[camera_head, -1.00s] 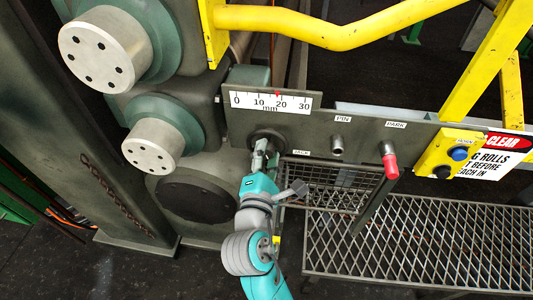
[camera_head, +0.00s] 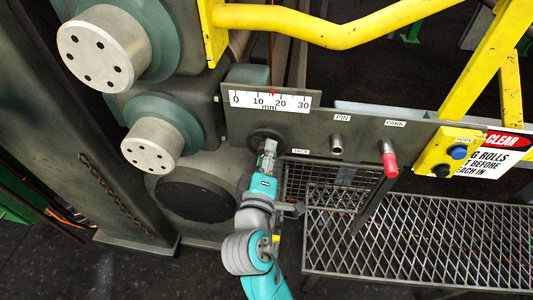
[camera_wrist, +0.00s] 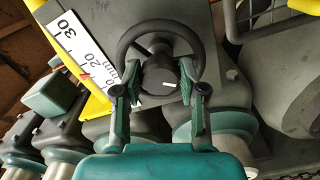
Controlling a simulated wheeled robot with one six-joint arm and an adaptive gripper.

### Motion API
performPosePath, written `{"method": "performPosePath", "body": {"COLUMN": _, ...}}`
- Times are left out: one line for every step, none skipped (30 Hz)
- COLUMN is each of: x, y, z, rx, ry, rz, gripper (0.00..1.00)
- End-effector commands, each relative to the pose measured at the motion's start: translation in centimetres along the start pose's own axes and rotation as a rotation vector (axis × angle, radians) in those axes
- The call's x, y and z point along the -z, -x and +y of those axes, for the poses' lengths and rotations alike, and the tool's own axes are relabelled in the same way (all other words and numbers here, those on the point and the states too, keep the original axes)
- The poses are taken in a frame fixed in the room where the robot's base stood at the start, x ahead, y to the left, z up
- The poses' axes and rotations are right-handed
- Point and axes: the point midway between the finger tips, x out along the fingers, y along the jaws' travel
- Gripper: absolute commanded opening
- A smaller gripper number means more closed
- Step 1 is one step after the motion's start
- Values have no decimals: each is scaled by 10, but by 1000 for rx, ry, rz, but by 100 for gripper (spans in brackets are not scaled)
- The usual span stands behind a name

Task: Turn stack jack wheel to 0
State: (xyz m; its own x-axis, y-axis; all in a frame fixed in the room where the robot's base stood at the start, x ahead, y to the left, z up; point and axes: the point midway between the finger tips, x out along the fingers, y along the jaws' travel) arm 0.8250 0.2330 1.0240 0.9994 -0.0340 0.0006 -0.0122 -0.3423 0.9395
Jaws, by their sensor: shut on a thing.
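The jack wheel (camera_wrist: 124,44) is a dark round handwheel with a hub that bears a short white mark. My gripper (camera_wrist: 160,72) has one finger on each side of the hub, inside the rim, and is shut on the wheel. The white mm scale (camera_head: 270,100) runs from 0 to 30. Its red pointer (camera_head: 273,93) stands between 10 and 20, at about 16. The scale also shows tilted in the wrist view (camera_wrist: 84,48).
The PIN knob (camera_head: 337,144) and the red-handled PARK lever (camera_head: 390,165) are to the right on the same panel. A wire basket (camera_head: 330,185) hangs below. Roll ends (camera_head: 152,146) stand to the left, and a yellow rail (camera_head: 330,30) crosses above.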

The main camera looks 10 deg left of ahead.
Motion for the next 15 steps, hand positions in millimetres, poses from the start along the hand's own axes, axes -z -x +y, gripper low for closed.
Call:
{"method": "performPosePath", "body": {"x": -1, "y": 0, "z": -2, "rx": 3, "ry": -43, "rz": -2, "gripper": 6}}
{"method": "performPosePath", "body": {"x": -1, "y": 0, "z": -2, "rx": 3, "ry": -71, "rz": -2, "gripper": 6}}
{"method": "performPosePath", "body": {"x": -1, "y": 0, "z": -2, "rx": 3, "ry": -109, "rz": -2, "gripper": 6}}
{"method": "performPosePath", "body": {"x": -1, "y": 0, "z": -2, "rx": 3, "ry": -137, "rz": -2, "gripper": 6}}
{"method": "performPosePath", "body": {"x": -1, "y": 0, "z": -2, "rx": 3, "ry": -166, "rz": -2, "gripper": 6}}
{"method": "performPosePath", "body": {"x": -1, "y": 0, "z": -2, "rx": 3, "ry": -203, "rz": -2, "gripper": 6}}
{"method": "performPosePath", "body": {"x": -1, "y": 0, "z": -3, "rx": 3, "ry": -232, "rz": -2, "gripper": 6}}
{"method": "performPosePath", "body": {"x": -1, "y": 0, "z": -3, "rx": 3, "ry": -261, "rz": -2, "gripper": 6}}
{"method": "performPosePath", "body": {"x": -1, "y": 0, "z": -3, "rx": 3, "ry": -298, "rz": -3, "gripper": 6}}
{"method": "performPosePath", "body": {"x": -1, "y": 0, "z": -3, "rx": 3, "ry": -327, "rz": -3, "gripper": 6}}
{"method": "performPosePath", "body": {"x": -1, "y": 0, "z": -3, "rx": 3, "ry": -356, "rz": -3, "gripper": 6}}
{"method": "performPosePath", "body": {"x": -1, "y": 0, "z": -4, "rx": 3, "ry": -393, "rz": -3, "gripper": 6}}
{"method": "performPosePath", "body": {"x": -1, "y": 0, "z": -4, "rx": 3, "ry": -422, "rz": -3, "gripper": 6}}
{"method": "performPosePath", "body": {"x": 0, "y": 0, "z": -4, "rx": 3, "ry": -450, "rz": -3, "gripper": 6}}
{"method": "performPosePath", "body": {"x": 0, "y": 0, "z": -4, "rx": 3, "ry": -488, "rz": -3, "gripper": 6}}
